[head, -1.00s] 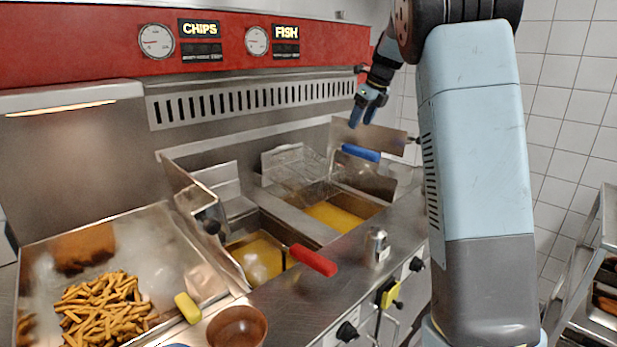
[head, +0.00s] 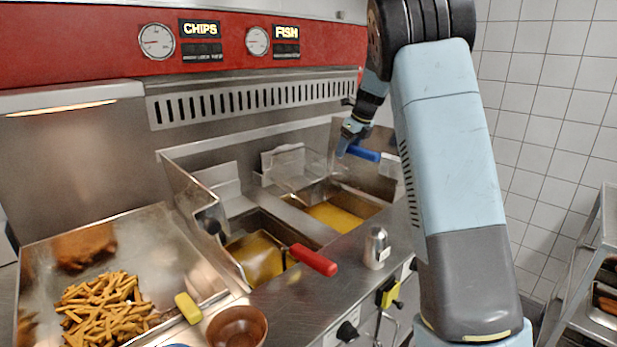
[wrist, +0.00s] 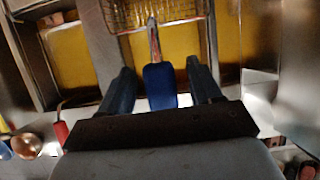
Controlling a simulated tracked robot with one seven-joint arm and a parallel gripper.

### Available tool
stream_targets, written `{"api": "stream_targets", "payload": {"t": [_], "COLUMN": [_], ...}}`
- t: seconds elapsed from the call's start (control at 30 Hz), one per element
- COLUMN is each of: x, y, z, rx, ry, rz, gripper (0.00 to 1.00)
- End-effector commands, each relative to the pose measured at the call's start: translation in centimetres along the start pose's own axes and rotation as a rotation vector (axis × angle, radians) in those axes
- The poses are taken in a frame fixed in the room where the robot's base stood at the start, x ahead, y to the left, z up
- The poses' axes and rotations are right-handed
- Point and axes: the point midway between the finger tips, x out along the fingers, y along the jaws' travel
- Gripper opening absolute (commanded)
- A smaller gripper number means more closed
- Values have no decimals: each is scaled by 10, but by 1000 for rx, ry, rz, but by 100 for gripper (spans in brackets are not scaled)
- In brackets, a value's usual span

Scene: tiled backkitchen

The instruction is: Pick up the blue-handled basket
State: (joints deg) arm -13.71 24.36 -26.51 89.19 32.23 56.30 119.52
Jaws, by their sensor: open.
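The blue handle (head: 364,153) of the wire basket (head: 289,170) sticks out over the right fryer well (head: 333,213), which holds yellow oil. My gripper (head: 346,146) is at the handle in the head view. In the wrist view the blue handle (wrist: 160,86) lies between the two open fingers (wrist: 157,80) with a gap on each side. The basket's wire mesh (wrist: 155,12) shows beyond it. In the head view my gripper partly covers the handle.
A red-handled basket (head: 313,260) sits at the left fryer well. A steel shaker (head: 377,248) stands on the counter in front. A chip tray (head: 50,255), yellow-handled tool (head: 188,308) and brown bowl (head: 237,328) are at left. A rack (head: 590,260) stands at right.

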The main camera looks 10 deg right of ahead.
Motion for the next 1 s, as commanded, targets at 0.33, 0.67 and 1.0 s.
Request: {"api": "stream_targets", "payload": {"t": [0.33, 0.67, 1.0], "x": [28, 28, 28], "y": [1, 1, 1], "z": [1, 0, 0], "rx": [-1, 0, 0], "ry": [-1, -1, -1], "rz": [-1, 0, 0], "gripper": [64, 42, 9]}}
